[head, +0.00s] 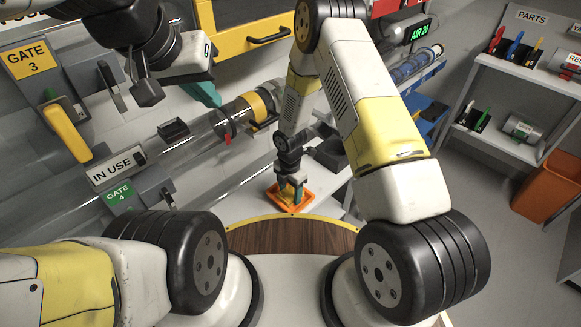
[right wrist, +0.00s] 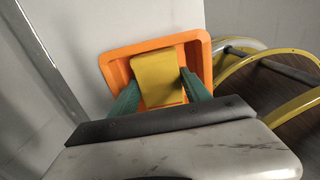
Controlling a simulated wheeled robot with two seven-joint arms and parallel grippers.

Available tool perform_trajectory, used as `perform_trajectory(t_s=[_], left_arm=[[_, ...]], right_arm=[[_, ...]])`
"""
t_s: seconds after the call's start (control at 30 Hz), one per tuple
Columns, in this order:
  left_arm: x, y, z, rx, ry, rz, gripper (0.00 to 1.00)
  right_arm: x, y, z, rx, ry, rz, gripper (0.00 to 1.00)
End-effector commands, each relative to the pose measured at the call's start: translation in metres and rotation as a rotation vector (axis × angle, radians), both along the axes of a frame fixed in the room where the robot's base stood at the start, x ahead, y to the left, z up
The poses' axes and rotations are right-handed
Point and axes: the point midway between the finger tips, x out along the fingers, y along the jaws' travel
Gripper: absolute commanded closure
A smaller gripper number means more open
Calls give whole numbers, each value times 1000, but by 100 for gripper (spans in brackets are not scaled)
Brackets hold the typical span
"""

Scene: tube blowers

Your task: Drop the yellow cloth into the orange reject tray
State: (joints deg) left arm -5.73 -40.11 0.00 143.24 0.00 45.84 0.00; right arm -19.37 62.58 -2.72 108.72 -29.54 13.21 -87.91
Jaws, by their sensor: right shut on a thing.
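The yellow cloth (right wrist: 158,78) is between the green fingers of my right gripper (right wrist: 158,92) in the right wrist view. The gripper is shut on it. The orange reject tray (right wrist: 122,72) is behind and below the cloth, which lies over the tray's opening in that view. In the head view my right gripper (head: 292,188) points down over the tray (head: 272,197), hiding much of its inside. I cannot tell whether the cloth touches the tray floor. My left gripper (head: 205,93) is at the upper left, and its teal fingertips show only partly.
Clear tubes with gates run along the left, with an "IN USE" sign (head: 116,169) and a gate 3 handle (head: 68,132). A wooden round top (head: 290,236) with a yellow rim is in front of the tray. Shelves (head: 520,75) and an orange bin (head: 545,190) stand at right.

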Motion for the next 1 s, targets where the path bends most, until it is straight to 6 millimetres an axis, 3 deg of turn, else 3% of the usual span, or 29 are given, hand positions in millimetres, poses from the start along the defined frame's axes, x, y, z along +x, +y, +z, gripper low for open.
perform_trajectory(t_s=[0.17,0.2,0.3,0.67,0.77,1.0], left_arm=[[0,0,0,0,0,0,100],[0,0,0,0,0,0,100],[0,0,0,0,0,0,100],[0,0,0,0,0,0,100],[0,0,0,0,0,0,100],[0,0,0,0,0,0,100]], right_arm=[[0,0,-6,0,0,1,77],[0,0,-5,1,-1,1,37],[0,0,-5,0,0,1,23],[0,0,-1,1,-1,0,23],[1,1,12,2,-2,-1,23],[1,0,64,2,-5,-1,23]])
